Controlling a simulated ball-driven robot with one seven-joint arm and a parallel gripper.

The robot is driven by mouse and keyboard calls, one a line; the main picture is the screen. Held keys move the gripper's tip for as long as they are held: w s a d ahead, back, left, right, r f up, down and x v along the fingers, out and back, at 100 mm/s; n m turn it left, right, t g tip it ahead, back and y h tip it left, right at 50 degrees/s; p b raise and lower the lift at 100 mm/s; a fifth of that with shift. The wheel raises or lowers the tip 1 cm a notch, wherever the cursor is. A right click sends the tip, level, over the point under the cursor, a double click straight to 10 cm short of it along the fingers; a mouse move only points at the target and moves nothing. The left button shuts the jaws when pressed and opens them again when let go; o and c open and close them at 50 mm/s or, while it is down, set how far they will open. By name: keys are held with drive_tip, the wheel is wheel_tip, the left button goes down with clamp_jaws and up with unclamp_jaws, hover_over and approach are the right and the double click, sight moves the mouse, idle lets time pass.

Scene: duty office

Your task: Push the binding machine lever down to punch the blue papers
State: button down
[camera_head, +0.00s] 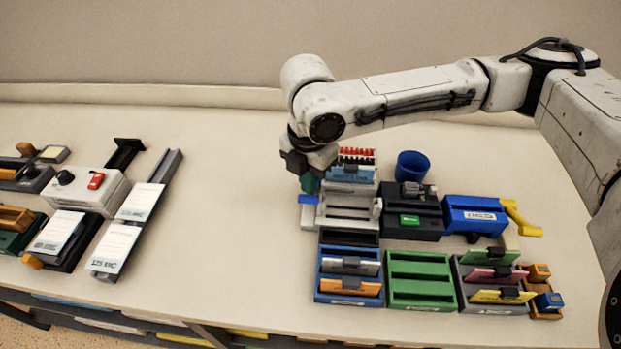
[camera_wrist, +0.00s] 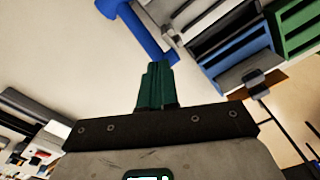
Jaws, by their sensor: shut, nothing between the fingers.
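The lever also appears as a blue bar in the wrist view (camera_wrist: 140,32). My gripper (camera_head: 309,184) points down at the machine's left side, close to the lever. Its green fingers (camera_wrist: 156,82) are shut together and hold nothing. I cannot tell whether they touch the lever.
A black device with a green label (camera_head: 412,218), a blue cup (camera_head: 412,166) and a blue box with a yellow crank (camera_head: 474,216) stand right of the machine. Blue, green (camera_head: 420,294) and grey trays lie in front. Left of the machine, the table (camera_head: 230,210) is clear.

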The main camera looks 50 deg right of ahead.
drive_tip(key=shift+r+p, duration=2.05)
drive_tip(key=shift+r, duration=0.6)
